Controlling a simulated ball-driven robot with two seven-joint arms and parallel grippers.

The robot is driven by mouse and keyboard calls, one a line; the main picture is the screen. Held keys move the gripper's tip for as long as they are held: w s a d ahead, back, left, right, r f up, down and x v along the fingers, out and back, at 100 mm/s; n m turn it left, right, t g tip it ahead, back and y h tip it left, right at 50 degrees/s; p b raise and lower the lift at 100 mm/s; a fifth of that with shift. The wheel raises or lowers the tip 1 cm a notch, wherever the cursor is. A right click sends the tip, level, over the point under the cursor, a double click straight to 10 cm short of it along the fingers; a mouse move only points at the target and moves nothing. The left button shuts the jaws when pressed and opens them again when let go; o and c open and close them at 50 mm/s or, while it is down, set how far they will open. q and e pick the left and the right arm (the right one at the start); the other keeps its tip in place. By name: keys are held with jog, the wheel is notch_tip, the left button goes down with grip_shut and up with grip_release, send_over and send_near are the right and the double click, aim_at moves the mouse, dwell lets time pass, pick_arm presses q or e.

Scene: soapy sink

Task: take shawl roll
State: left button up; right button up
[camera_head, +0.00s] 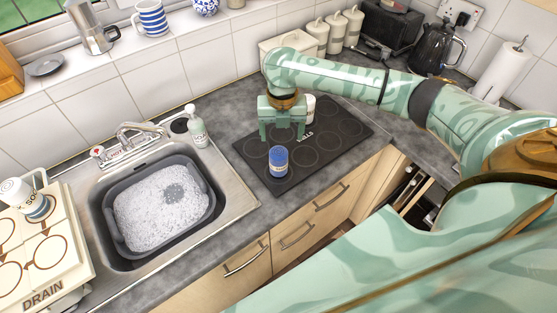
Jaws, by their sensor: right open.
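A white cylinder (310,103) stands farther back on the hob, partly hidden by my right gripper. I cannot tell for sure which one is the shawl roll. My right gripper (282,133) is open, fingers pointing down, over the hob behind the blue cylinder. No object shows between its fingers. My left gripper is not in view.
The hob (326,158) lies on a grey worktop. To the left are a soap bottle (196,126) and a sink basin (118,228) of suds. A drain board (70,232) holds a mug (36,204). A kettle (433,50) and paper roll (500,72) stand at the right.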

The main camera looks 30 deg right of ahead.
aim_at(279, 152)
notch_tip(279, 152, down, 6)
jog(key=shift+f+b, duration=0.2)
jog(key=shift+b, duration=0.4)
jog(key=f, duration=0.1)
jog(key=f+b, duration=0.1)
jog(key=f, duration=0.1)
jog(key=w+f, duration=0.1)
jog(key=f, duration=0.1)
jog(key=shift+a+f, duration=0.25)
jog(key=shift+s, duration=0.1)
jog(key=shift+r, duration=0.1)
jog(key=c, duration=1.2)
jog(key=shift+o, duration=0.2)
